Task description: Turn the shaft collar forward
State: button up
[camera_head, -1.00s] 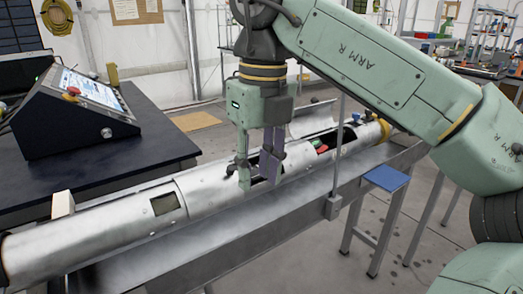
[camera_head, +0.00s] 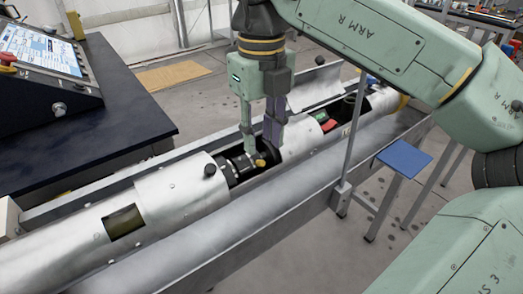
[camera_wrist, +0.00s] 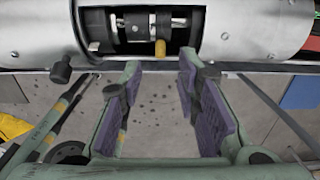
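A long silver tube (camera_head: 180,188) lies in a metal trough. Its side opening shows a dark shaft with a black collar (camera_head: 236,165) and a brass peg (camera_head: 260,162). In the wrist view the collar (camera_wrist: 133,26) sits among metal and black rings, with the brass peg (camera_wrist: 160,48) pointing down at the opening's lower edge. Which ring is the shaft collar is not certain. My gripper (camera_head: 261,148) points down at the opening. In the wrist view my gripper (camera_wrist: 162,105) has its purple-padded fingers well apart with nothing between them; the peg appears beyond the gap.
A thin upright post (camera_head: 352,130) rises from the trough at right. A console (camera_head: 45,75) stands on a dark table (camera_head: 95,135). A blue plate (camera_head: 404,159) is at right.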

aim_at(261, 161)
notch_tip(261, 161, down, 5)
jog(key=shift+f+p, duration=0.1)
jog(key=shift+p, duration=0.2)
jog(key=shift+w, duration=0.1)
grip_shut()
